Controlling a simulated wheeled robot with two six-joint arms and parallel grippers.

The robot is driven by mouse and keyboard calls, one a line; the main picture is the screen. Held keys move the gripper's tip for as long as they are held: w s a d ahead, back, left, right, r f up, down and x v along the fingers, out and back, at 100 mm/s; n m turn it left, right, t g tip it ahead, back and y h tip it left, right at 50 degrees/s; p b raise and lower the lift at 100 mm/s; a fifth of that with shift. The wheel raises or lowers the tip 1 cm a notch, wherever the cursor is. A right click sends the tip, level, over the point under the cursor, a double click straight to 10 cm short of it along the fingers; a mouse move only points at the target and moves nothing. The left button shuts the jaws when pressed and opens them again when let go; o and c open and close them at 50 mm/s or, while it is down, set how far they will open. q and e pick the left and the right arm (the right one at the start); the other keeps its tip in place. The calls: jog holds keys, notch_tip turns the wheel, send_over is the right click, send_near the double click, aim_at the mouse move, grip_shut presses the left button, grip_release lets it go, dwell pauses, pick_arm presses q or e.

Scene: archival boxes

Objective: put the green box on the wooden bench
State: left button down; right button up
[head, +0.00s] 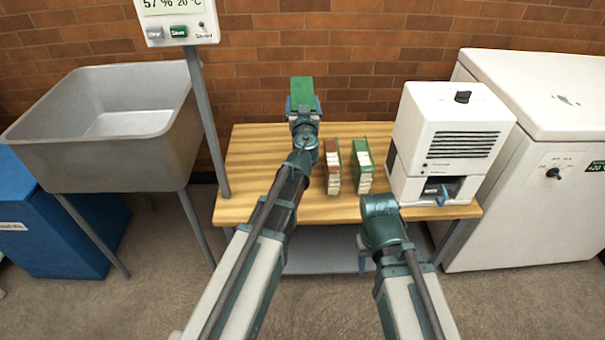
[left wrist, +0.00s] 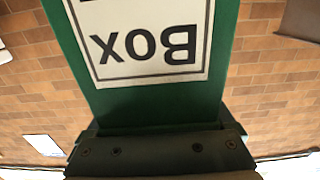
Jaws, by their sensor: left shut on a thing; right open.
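My left gripper (head: 303,108) is shut on a green box (head: 316,88) and holds it up in front of the brick wall, over the back part of the wooden bench (head: 252,158). In the left wrist view the green box (left wrist: 150,110) fills the middle, with a white label whose word "Box" is upside down. I cannot see a gap or contact between box and bench. My right gripper (head: 363,262) is open, low at the bench's front edge, and mostly hidden by its own wrist.
A red-brown box (head: 331,168) and another green box (head: 362,168) stand on the bench, right of the left gripper. A white machine (head: 450,130) stands at the bench's right end. A grey sink (head: 120,130) and post (head: 205,120) are left. The bench's left part is clear.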

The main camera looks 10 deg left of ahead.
pick_arm(q)
jog(key=shift+w+f, duration=0.15)
jog(key=shift+f, duration=0.25)
notch_tip(320, 180, down, 10)
jog(key=b, duration=1)
jog(key=shift+f+b, duration=0.15)
jog(key=shift+b, duration=0.15)
grip_release()
